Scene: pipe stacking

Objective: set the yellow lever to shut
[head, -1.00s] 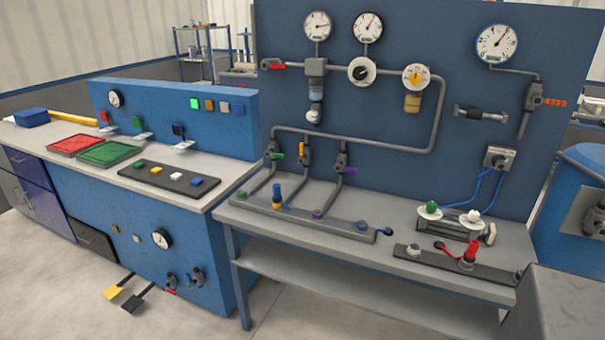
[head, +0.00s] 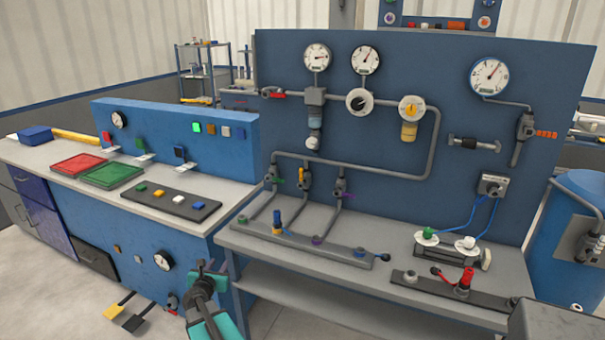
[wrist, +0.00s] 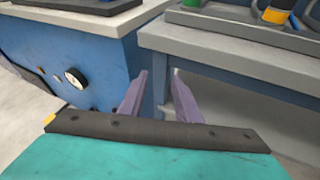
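The yellow lever (head: 302,177) is on the middle of three small valves low on the blue back panel, and it stands roughly upright, in line with its pipe. The valve with a green lever (head: 277,181) is to its left and the one with a purple lever (head: 345,194) to its right; both levers point sideways. My gripper (head: 211,268) is low in the head view, in front of the bench's left end and well below the yellow lever. In the wrist view its fingers (wrist: 160,78) are apart with nothing between them. The yellow lever does not show in the wrist view.
The grey bench (head: 390,285) juts out below the panel. A manifold strip (head: 330,250) with a blue upright handle (head: 277,217) lies on it below the valves. The blue console (head: 130,240) stands to the left. Gauges and pipes cover the panel.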

